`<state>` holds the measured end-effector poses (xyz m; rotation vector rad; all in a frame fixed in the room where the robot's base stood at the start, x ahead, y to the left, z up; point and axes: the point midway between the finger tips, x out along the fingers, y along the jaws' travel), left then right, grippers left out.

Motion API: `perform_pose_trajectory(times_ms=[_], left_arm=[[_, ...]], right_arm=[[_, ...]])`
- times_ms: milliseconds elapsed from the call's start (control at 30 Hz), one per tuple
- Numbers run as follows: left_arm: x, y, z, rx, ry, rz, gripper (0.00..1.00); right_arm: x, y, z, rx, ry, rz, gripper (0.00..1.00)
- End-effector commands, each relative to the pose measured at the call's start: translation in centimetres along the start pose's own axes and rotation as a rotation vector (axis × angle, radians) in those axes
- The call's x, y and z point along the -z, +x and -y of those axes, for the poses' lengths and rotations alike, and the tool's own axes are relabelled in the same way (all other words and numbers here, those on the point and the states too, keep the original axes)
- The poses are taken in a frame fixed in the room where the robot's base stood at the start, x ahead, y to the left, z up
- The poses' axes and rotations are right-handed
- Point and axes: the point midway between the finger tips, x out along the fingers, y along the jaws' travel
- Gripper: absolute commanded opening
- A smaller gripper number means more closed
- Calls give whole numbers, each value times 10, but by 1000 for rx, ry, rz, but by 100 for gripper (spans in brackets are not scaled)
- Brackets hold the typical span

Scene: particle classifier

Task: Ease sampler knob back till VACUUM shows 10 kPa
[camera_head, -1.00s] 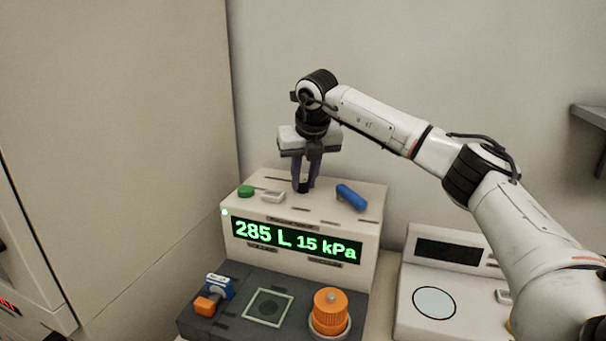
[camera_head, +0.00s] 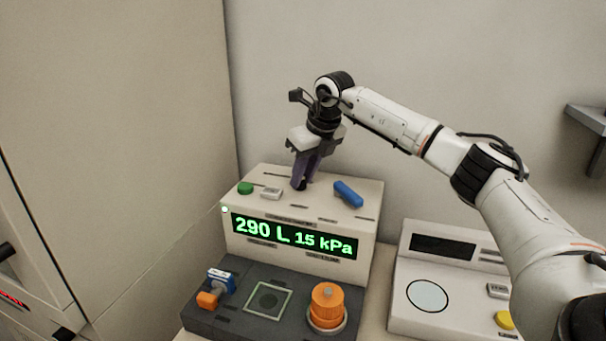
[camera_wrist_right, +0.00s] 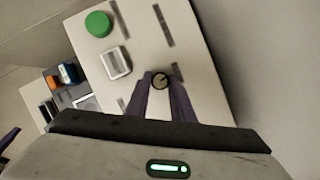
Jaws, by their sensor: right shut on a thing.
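The sampler (camera_head: 290,262) is a beige box whose green display (camera_head: 295,237) reads 290 L and 15 kPa. My right gripper (camera_head: 301,184) comes down from above onto its top panel. It is shut on a small dark round knob, which the right wrist view (camera_wrist_right: 161,80) shows between the purple fingertips. In the head view the fingers mostly hide the knob.
On the sampler's top are a green button (camera_head: 245,188), a white switch (camera_head: 271,193) and a blue lever (camera_head: 348,193). In front is a dark deck with an orange-capped part (camera_head: 326,304) and a blue-and-orange item (camera_head: 215,287). A beige device (camera_head: 455,290) stands at right.

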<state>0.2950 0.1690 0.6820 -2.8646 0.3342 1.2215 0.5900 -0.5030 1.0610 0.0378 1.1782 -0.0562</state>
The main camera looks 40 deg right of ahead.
Motion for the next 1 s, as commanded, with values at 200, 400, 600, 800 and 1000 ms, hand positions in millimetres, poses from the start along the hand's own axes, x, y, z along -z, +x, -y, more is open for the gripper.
perform_pose_trajectory(times_ms=[200, 400, 600, 800, 1000], left_arm=[[1, 0, 0, 0, 1, -1, 0], [1, 0, 0, 0, 1, -2, 0], [2, 0, 0, 0, 1, -3, 0], [0, 2, 0, 0, 1, -3, 0], [-3, 5, 0, 0, 1, -4, 0]], right_arm=[[0, 0, 0, 1, 2, 2, 0], [0, 0, 0, 1, 2, 1, 40], [0, 0, 0, 1, 2, 1, 40], [-1, -17, 0, 0, 2, 5, 40], [-1, -57, 0, 0, 1, 7, 40]])
